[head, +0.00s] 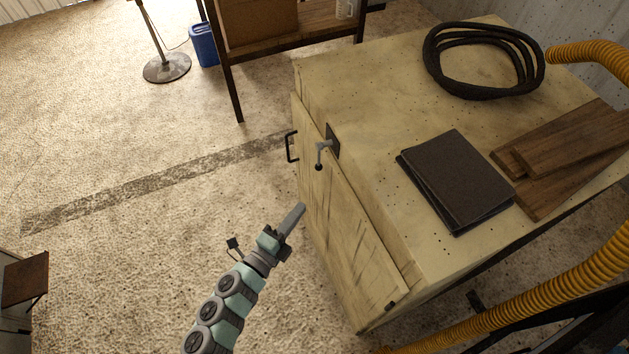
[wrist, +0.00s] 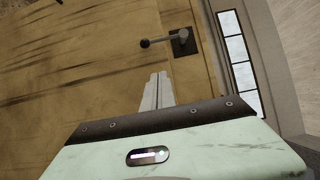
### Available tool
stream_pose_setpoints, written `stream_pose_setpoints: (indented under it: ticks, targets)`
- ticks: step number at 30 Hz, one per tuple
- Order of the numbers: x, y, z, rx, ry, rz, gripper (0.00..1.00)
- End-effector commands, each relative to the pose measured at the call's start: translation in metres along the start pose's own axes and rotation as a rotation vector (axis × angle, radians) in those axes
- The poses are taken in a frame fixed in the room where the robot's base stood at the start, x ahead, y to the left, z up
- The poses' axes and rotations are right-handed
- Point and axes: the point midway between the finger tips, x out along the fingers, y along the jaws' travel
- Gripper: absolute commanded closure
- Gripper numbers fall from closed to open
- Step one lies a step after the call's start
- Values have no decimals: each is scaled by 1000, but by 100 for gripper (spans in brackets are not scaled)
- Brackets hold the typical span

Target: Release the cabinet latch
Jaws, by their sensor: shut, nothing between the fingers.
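The cabinet (head: 345,235) is a pale, scuffed wooden box with its door side facing left in the head view. The latch (head: 321,154) is a grey lever with a dark ball knob on a dark plate near the top of the door side. It also shows in the wrist view (wrist: 165,41), the knob pointing left of the plate. A black bar handle (head: 290,147) is beside it. The door looks closed. My gripper (head: 300,208) is shut and empty, in front of the door and apart from the latch. In the wrist view its fingers (wrist: 160,78) point toward the latch plate.
On the cabinet top lie a dark book (head: 457,180), a coiled black hose (head: 483,58) and wooden boards (head: 565,165). Yellow ducting (head: 520,310) runs at the right.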

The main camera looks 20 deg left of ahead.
Motion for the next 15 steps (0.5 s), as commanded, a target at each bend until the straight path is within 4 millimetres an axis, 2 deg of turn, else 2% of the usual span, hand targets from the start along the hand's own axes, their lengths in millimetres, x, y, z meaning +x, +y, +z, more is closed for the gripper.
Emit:
stream_pose_setpoints:
  ticks: [10,15]
  targets:
    - [0,0,2,9,-5,5,100]
    - [13,-2,2,9,-2,2,100]
